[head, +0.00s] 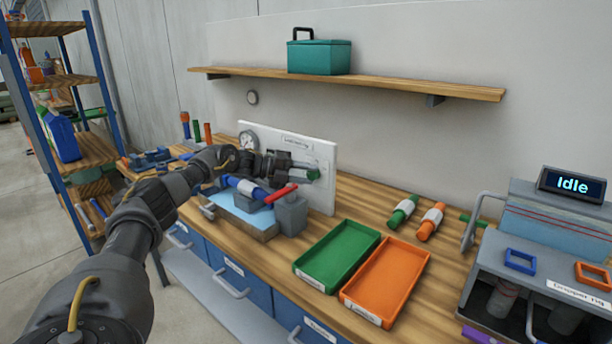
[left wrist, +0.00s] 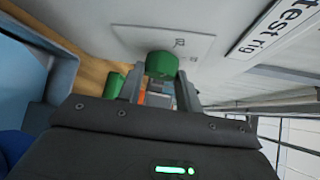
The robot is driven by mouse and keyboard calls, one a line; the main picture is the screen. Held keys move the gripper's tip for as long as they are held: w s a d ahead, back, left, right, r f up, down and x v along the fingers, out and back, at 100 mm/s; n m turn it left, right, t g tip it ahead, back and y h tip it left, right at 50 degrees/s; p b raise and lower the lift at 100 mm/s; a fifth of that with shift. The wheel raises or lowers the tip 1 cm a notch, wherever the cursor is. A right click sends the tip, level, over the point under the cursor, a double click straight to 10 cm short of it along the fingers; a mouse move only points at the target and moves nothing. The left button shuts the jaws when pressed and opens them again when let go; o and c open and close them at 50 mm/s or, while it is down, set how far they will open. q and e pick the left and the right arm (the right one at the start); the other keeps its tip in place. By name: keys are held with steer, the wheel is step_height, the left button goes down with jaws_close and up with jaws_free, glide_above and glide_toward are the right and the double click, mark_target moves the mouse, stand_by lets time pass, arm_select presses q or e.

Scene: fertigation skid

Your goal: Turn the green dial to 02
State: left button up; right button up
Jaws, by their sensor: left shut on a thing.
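The green dial (head: 313,174) sits on the face of the upright white panel on the workbench. It shows larger in the left wrist view (left wrist: 161,64), in front of a pale plate with small dark marks that I cannot read. My left gripper (head: 305,173) reaches the panel from the left, and its two fingers (left wrist: 160,82) are shut on the green dial, one on each side. The dial's setting cannot be read in either view. My right gripper is in neither view.
A green tray (head: 322,283) and an orange tray (head: 365,308) lie on the bench. A screen reading "Idle" (head: 572,185) is at the right. A shelf (head: 400,86) holds a teal toolbox (head: 320,58).

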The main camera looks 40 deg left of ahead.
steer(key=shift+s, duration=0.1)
arm_select(q)
steer(key=o, duration=0.8)
steer(key=shift+o, duration=1)
steer(key=v, duration=1.1)
steer(key=shift+b, duration=0.4)
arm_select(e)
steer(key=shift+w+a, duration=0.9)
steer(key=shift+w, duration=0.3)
arm_select(q)
steer(key=shift+w, duration=0.1)
